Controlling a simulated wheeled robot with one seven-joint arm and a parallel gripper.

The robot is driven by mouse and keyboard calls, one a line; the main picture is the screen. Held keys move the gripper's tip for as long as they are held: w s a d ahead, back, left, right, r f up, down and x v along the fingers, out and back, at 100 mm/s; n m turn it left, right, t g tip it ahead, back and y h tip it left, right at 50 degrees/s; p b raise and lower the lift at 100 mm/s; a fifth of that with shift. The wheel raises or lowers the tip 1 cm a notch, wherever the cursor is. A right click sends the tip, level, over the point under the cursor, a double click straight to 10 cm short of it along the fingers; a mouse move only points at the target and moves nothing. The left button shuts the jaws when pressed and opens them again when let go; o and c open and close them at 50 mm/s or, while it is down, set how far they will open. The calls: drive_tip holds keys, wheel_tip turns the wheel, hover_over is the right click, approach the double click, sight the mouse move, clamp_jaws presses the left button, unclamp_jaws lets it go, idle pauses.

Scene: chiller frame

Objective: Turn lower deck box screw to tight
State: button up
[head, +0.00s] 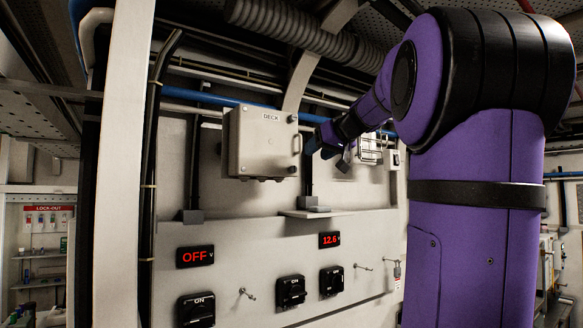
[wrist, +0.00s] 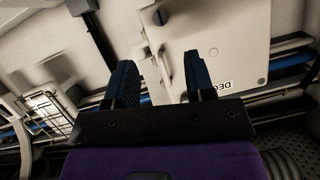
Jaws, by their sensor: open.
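The grey deck box (head: 258,145), labelled DECK, hangs on the wall with its lid shut. Its lower screw (head: 292,170) is a small round head at the lower right corner of the lid. In the tilted, roughly upside-down wrist view the lower screw (wrist: 160,17) is a dark round head beyond my fingertips; its slot angle is hard to read. My gripper (head: 314,146) is just right of the box, apart from the screw. In the wrist view my gripper (wrist: 158,65) is open, its two fingers spread with nothing between them. The upper screw (head: 292,118) shows in the head view.
A small ledge (head: 310,213) juts out below. The panel under it carries black rotary switches (head: 291,291) and red displays (head: 195,256). Blue pipe runs behind the box. A wire rack (head: 369,149) hangs to the right.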

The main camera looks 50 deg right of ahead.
sight(295, 168)
drive_tip(key=x, duration=0.9)
drive_tip(key=shift+w+f, duration=0.2)
drive_tip(key=shift+w, duration=0.2)
clamp_jaws()
